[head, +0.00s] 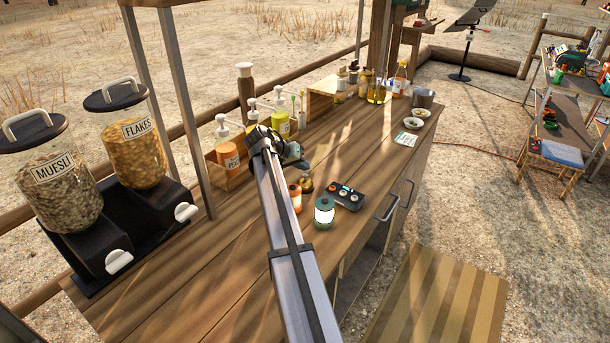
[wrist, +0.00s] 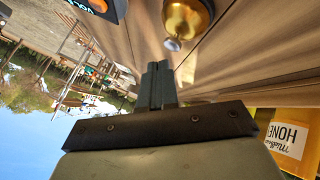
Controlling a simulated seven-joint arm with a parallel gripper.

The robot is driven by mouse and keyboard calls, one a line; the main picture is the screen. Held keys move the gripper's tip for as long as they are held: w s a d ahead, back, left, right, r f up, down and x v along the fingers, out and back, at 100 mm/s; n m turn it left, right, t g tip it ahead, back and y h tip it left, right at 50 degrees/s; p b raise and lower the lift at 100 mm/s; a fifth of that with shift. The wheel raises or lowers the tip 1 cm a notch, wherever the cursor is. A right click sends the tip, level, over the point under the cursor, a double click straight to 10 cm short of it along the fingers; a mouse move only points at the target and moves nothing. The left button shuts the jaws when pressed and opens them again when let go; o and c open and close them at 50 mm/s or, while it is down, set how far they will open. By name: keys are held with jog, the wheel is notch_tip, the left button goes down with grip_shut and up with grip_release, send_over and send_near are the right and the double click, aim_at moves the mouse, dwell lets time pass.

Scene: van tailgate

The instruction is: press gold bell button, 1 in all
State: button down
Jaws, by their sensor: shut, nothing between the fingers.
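The gold bell (head: 306,184) stands on the wooden counter, between a small orange item and a black box. In the wrist view the gold bell (wrist: 188,16) is at the top edge, partly cut off, with its pale round button (wrist: 172,44) pointing toward my fingers. My gripper (wrist: 158,70) is shut and empty. Its fingertips are close to the button, with a small gap showing between them in the picture. In the head view my gripper (head: 296,160) is above the counter just behind the bell, largely hidden by my arm.
An orange item (head: 295,198), a green lantern (head: 324,211) and a black box with dials (head: 346,197) stand close around the bell. Pump bottles (head: 228,157) stand behind to the left. A honey jar (wrist: 292,142) shows in the wrist view.

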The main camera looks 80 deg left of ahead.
jog(key=shift+r, duration=0.15)
jog(key=shift+r, duration=2.4)
